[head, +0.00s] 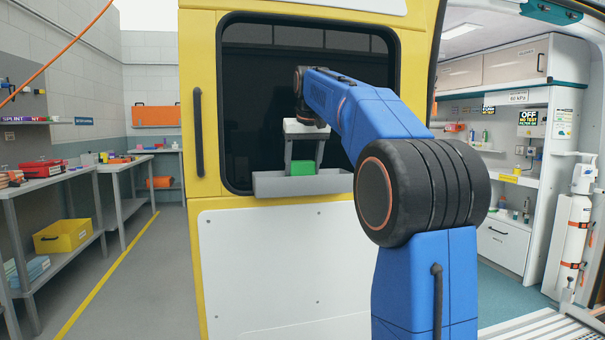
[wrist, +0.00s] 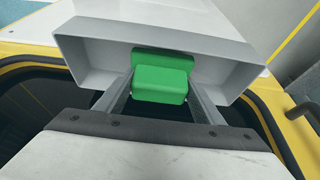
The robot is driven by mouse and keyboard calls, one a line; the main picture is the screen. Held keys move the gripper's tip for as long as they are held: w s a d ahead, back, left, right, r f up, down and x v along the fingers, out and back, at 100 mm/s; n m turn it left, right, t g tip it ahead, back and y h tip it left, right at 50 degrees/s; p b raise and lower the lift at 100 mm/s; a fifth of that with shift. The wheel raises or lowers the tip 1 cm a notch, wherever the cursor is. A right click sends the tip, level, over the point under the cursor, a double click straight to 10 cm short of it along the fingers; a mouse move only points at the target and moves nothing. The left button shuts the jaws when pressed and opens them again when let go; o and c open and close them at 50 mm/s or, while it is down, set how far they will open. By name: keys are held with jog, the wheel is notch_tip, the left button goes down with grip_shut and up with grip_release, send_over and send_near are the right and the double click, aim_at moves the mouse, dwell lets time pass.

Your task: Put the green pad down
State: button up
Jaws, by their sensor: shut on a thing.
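My gripper (head: 303,160) points down at the grey tray (head: 272,186) on the yellow vehicle door. It is shut on the green pad (head: 303,168), whose upper part shows above the tray's front wall. The wrist view shows the green pad (wrist: 160,86) between the two fingers of my gripper (wrist: 161,80), inside the outline of the grey tray (wrist: 225,62). The pad's lower part is hidden by the tray wall in the head view. I cannot tell whether it touches the tray floor.
The yellow door (head: 205,120) has a dark window (head: 255,100) behind the tray and a black handle (head: 198,118). Left, a workbench (head: 75,174) holds supplies, with a yellow bin (head: 63,236) below. The vehicle's interior opens at right, with an upright white cylinder (head: 577,225).

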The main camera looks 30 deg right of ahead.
jog(key=shift+f, duration=1.05)
jog(key=o, duration=1.4)
jog(key=shift+f, duration=0.1)
jog(key=v, duration=1.2)
